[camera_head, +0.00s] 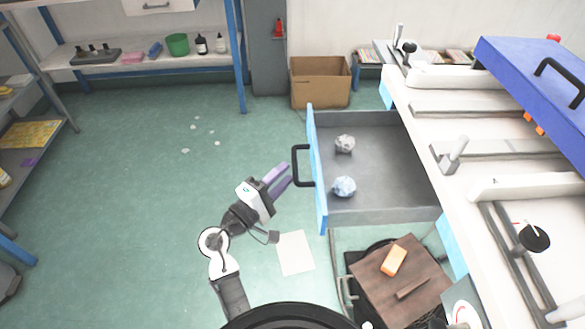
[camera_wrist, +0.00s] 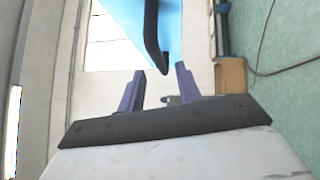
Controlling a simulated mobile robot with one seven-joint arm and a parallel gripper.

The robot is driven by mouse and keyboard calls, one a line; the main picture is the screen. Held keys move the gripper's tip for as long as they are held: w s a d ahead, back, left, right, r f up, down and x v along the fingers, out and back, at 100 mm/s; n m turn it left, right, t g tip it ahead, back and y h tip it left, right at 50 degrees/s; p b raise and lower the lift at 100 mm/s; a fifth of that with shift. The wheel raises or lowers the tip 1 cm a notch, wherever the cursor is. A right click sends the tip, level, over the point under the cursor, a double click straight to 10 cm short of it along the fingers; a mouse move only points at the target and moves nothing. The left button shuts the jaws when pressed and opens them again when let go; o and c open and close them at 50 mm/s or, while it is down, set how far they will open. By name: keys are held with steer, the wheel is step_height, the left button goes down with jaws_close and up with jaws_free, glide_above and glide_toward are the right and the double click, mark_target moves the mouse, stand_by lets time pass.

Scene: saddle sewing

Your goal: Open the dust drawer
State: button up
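The dust drawer (camera_head: 375,196) is pulled out from the right-hand workbench in the head view. It has a light blue front (camera_head: 316,165) and a grey inside. Two crumpled balls, a grey one (camera_head: 345,143) and a bluish one (camera_head: 343,187), lie in it. Its black handle (camera_head: 297,166) faces left, and the handle also shows in the wrist view (camera_wrist: 152,40). My gripper (camera_head: 279,179) is just left of the handle, with its purple fingers apart. In the wrist view my gripper (camera_wrist: 160,85) is open with nothing held, and the handle's end appears between or just beyond the fingertips; contact cannot be told.
A brown stool-like block (camera_head: 425,284) with an orange piece (camera_head: 394,260) stands below the drawer. A cardboard box (camera_head: 320,82) is on the floor behind. White paper (camera_head: 295,253) lies on the floor. Green floor to the left is mostly clear, with shelves (camera_head: 150,57) beyond.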

steer(key=b+v, duration=0.1)
steer(key=v, duration=0.7)
steer(key=shift+s+a, duration=0.3)
